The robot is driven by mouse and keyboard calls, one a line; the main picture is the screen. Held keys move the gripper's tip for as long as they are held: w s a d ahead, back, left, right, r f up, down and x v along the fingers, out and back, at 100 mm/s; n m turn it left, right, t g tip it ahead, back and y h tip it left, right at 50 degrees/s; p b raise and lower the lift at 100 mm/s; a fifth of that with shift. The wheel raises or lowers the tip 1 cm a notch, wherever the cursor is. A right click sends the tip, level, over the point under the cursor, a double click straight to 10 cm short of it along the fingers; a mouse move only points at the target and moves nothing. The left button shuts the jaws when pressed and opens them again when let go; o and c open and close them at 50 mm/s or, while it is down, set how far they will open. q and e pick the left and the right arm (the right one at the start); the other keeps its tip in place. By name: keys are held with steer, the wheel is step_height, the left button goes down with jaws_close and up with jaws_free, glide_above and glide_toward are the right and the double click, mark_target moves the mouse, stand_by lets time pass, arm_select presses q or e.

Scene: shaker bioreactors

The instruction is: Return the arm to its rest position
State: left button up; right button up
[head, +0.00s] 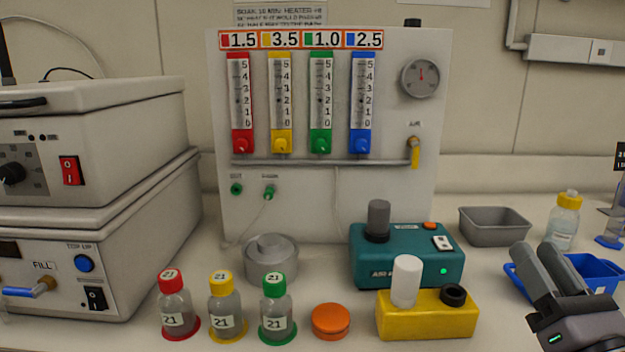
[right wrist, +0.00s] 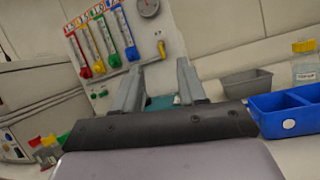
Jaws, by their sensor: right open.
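My right gripper (head: 545,268) is at the right of the head view, in front of the blue tray. In the right wrist view its two fingers (right wrist: 160,88) are apart with nothing between them, pointing toward the flowmeter panel and the teal device. My left gripper is not in view. Three bottles labelled 21 stand upright on the bench: one with a red cap (head: 173,305), one with a yellow cap (head: 226,305) and one with a green cap (head: 277,307). Each stands on a ring of its own colour.
A yellow block (head: 427,322) holds a white cylinder and a black ring. An orange lid (head: 331,321), a teal device (head: 402,268), a grey tray (head: 495,225), a blue tray (right wrist: 262,122) and a yellow-capped bottle (head: 563,220) occupy the bench. The flowmeter panel (head: 300,200) stands behind.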

steer(key=s+d+f+m+g+h, duration=0.1)
steer(key=s+f+m+g+h, duration=0.1)
steer(key=f+m+g, duration=0.35)
steer(key=s+d+f+m+g+h, duration=0.1)
steer(key=s+f+m+g+h, duration=0.1)
steer(key=f+m, duration=0.65)
steer(key=s+d+f+m+g+h, duration=0.1)
steer(key=f+m+g+h, duration=0.2)
steer(key=f+m, duration=0.4)
steer(key=s+a+f+m+g+y, duration=0.6)
steer(key=s+a+f+m+g, duration=0.45)
steer(key=s, duration=0.45)
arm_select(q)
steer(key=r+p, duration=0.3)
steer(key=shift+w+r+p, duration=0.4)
arm_select(e)
steer(key=w+a+f+t+y, duration=0.2)
steer(key=w+a+f+t, duration=0.1)
steer(key=w+f+t, duration=0.3)
steer(key=w+m+t, duration=0.1)
steer(key=t, duration=0.1)
steer(key=shift+f+t, duration=0.3)
steer(key=shift+f, duration=0.05)
